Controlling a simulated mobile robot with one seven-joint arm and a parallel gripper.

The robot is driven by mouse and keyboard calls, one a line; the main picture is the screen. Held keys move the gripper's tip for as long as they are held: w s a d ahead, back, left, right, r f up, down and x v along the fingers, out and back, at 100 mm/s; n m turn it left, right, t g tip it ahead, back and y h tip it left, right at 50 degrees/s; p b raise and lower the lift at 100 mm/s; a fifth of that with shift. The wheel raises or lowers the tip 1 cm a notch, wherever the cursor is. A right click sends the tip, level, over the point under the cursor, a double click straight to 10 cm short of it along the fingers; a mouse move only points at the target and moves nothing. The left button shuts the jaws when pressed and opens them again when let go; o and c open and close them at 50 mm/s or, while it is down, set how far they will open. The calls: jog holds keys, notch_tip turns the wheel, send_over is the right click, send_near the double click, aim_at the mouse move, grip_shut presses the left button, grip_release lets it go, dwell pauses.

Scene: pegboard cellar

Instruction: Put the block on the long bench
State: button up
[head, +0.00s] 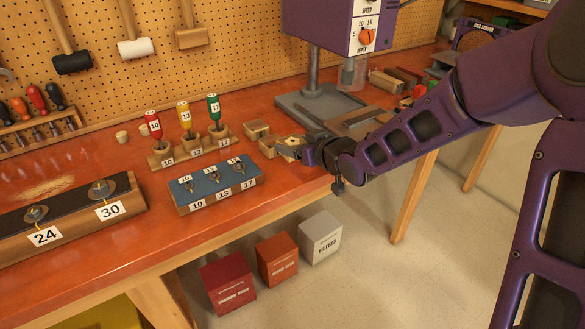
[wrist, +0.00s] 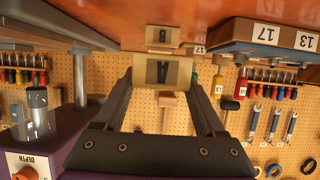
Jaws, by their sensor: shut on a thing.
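A small wooden block marked A (wrist: 164,73) is between the fingers of my gripper (wrist: 163,75), which is shut on it. In the head view my gripper (head: 298,149) is over the bench near its front edge, and the pale block (head: 290,146) shows at its tips, partly covered. The long bench (head: 110,240) has an orange-red top. Another wooden block, marked B (wrist: 163,36), sits on the bench beyond the held one. I cannot tell whether the held block touches the bench top.
A blue-topped rack (head: 215,187) numbered 10, 13 and 17 stands left of my gripper, with a screwdriver stand (head: 190,150) behind it. The drill press base (head: 310,105) is behind. A long 24/30 holder (head: 70,220) lies at left. Boxes (head: 276,260) stand on the floor below.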

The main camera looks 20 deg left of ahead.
aim_at(294, 172)
jog(key=shift+f+b, duration=0.5)
jog(key=shift+f, duration=2.15)
jog(key=shift+f, duration=0.1)
jog(key=shift+f, duration=0.15)
jog(key=o, duration=1.3)
jog(key=shift+o, duration=0.2)
jog(key=shift+r, duration=0.4)
jog(key=p+v, duration=0.2)
jog(key=v, duration=1)
jog(key=shift+f, duration=0.15)
